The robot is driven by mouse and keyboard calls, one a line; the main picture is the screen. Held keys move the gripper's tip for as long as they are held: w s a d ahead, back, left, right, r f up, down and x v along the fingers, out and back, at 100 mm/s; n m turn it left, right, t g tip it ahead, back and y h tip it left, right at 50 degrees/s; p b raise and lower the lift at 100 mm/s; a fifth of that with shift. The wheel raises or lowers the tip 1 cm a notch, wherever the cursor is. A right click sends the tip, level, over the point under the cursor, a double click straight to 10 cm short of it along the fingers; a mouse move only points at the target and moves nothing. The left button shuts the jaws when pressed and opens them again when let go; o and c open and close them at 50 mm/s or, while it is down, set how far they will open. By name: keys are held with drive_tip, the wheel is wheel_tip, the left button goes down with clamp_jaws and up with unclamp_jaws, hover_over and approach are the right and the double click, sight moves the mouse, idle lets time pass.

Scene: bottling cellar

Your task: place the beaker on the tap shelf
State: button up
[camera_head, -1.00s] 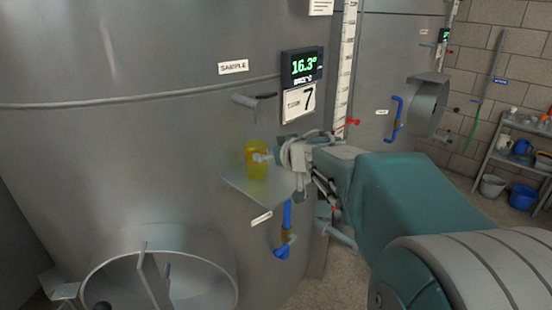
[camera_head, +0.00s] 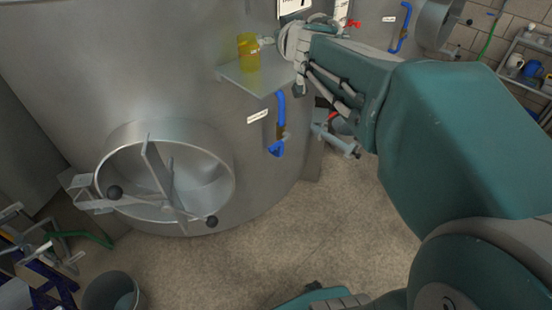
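The yellow see-through beaker (camera_head: 249,52) stands upright on the tap shelf (camera_head: 258,82), a small grey plate on the side of the big steel tank. It is near the back of the plate, by the tank wall. My gripper (camera_head: 277,41) is just right of the beaker, at about its height, with a narrow gap showing between the gripper's body and the beaker. A small pale piece lies between them; I cannot tell whether it is a fingertip or part of the beaker. The fingers are too small and overlapped to show whether they are open.
A blue-handled tap (camera_head: 279,125) hangs below the shelf's right corner. A round open hatch (camera_head: 165,180) with a spoked clamp juts from the tank at lower left. A grey bucket (camera_head: 110,292) stands at bottom left. The floor in the middle is clear.

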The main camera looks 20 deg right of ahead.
drive_tip(key=s+a+f+g, duration=0.3)
drive_tip(key=s+a+f, duration=0.1)
drive_tip(key=s, duration=0.4)
drive_tip(key=s+a+f+g+y, duration=0.1)
drive_tip(key=s+a+f+g, duration=0.2)
drive_tip(key=s+f, duration=0.3)
drive_tip(key=s+a+f+g+y, duration=0.1)
drive_tip(key=s+a+f+g, duration=0.2)
drive_tip(key=s, duration=0.7)
wheel_tip(320, 180, down, 2)
drive_tip(key=shift+s+a+f+n, duration=0.1)
drive_tip(key=shift+s+a+n, duration=0.2)
drive_tip(key=shift+a, duration=0.7)
